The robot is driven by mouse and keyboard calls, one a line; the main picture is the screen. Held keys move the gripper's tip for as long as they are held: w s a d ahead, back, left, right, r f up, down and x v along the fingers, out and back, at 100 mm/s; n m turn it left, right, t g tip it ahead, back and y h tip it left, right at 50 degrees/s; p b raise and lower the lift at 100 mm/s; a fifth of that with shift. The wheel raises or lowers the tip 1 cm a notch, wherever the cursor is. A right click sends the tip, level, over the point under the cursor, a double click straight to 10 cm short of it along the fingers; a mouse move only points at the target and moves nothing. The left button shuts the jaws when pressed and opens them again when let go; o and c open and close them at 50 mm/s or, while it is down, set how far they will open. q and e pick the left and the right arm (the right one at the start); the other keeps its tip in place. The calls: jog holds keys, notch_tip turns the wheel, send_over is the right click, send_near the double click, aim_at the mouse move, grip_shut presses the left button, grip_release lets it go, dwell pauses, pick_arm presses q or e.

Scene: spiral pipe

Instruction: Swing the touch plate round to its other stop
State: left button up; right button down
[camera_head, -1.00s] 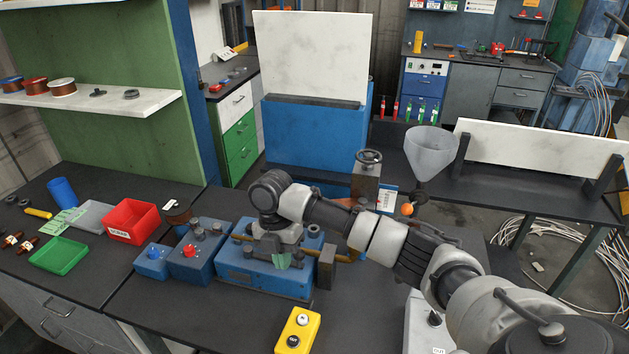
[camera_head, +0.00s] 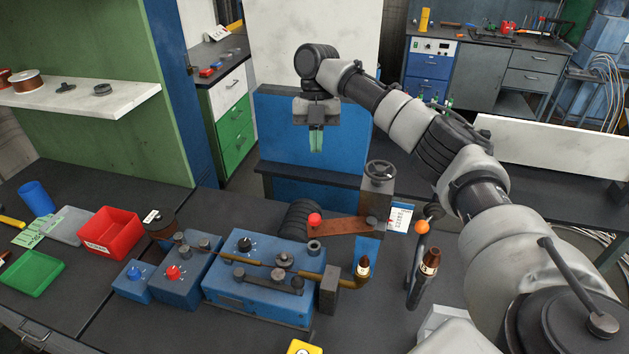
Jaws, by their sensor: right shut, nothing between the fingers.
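A flat brown plate (camera_head: 345,229) with a red ball (camera_head: 314,220) at its left end looks like the touch plate. Its right end meets a dark post under a grey block with a round wheel (camera_head: 379,176). It points left, its tip beside a black ribbed coil (camera_head: 299,218). My right gripper (camera_head: 316,152) hangs above and behind the plate, fingers down, green-tipped, shut and empty, clear of it. I cannot make out the plate's stops. My left gripper is not in view.
A blue box with a dark knob and brass pipe (camera_head: 262,308) stands in front of the plate. A red bin (camera_head: 110,228) sits left.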

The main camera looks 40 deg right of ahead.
pick_arm(q)
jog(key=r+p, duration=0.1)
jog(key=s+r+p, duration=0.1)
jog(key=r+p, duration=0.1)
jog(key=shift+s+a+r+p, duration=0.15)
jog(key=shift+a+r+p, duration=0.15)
jog(key=shift+p, duration=0.05)
pick_arm(e)
jog(key=s+a+f, duration=0.4)
jog(key=s+f, duration=0.2)
jog(key=f, duration=0.3)
jog(key=shift+a+f, duration=0.2)
jog(key=shift+a, duration=0.05)
jog(key=shift+s, duration=0.15)
